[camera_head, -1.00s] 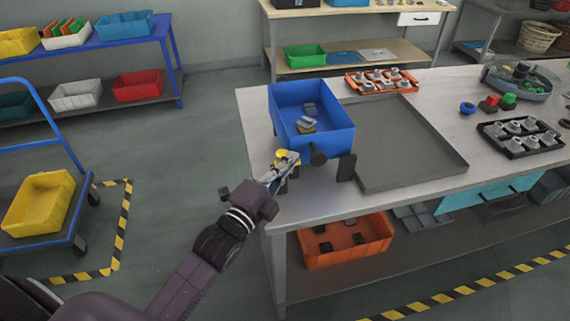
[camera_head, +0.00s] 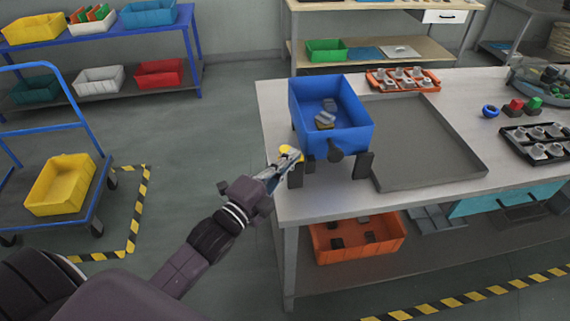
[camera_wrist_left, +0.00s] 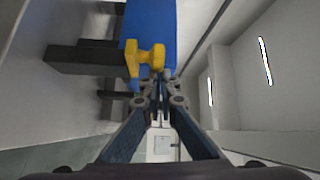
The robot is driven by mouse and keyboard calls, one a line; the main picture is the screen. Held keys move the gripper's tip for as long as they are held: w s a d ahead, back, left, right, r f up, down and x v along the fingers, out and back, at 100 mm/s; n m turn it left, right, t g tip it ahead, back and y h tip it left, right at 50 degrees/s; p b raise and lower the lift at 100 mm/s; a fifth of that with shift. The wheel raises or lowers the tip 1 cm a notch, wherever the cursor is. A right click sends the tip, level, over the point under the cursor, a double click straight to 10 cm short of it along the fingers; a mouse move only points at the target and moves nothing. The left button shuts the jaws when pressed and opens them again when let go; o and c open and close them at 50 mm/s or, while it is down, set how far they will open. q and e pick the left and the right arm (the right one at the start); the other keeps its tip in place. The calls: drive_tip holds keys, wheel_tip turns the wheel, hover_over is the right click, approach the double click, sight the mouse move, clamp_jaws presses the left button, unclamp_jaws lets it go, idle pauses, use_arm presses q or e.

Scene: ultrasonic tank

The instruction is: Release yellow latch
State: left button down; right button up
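The yellow latch (camera_head: 286,149) is at the near left of the blue tank (camera_head: 354,134), above the bench's left edge. My left gripper (camera_head: 291,157) is at the latch. In the left wrist view its fingers (camera_wrist_left: 158,78) come close together, with yellow at and behind the tips, and they look shut on the latch's lower end. The fingers hide part of the latch. My right gripper is not in view.
An orange bin (camera_head: 325,252) sits on the lower shelf. Black and orange racks of parts stand farther back.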

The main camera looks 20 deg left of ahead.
use_arm(q)
drive_tip(key=v, duration=1.2)
idle(0.3)
